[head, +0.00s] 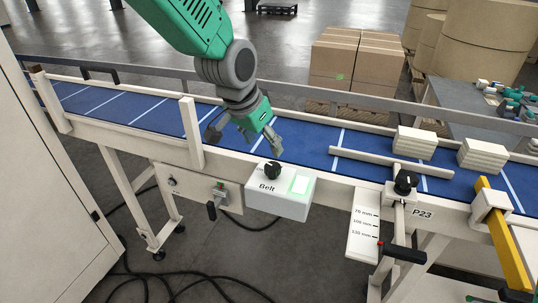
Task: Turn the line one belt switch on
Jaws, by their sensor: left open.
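The belt switch is a black rotary knob (273,169) on top of a white box (278,205) labelled "Belt". The box is fixed to the front of the conveyor. My left gripper (262,148) is open above and just behind the knob, over the blue belt's near edge. One finger hangs close to the knob; I cannot tell whether it touches. My right gripper is out of view.
The blue conveyor (310,148) runs across the view and carries stacks of pale sheets (415,143). Another black knob (405,182) stands right, by a scale marked P23. Cartons (357,58) stand behind.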

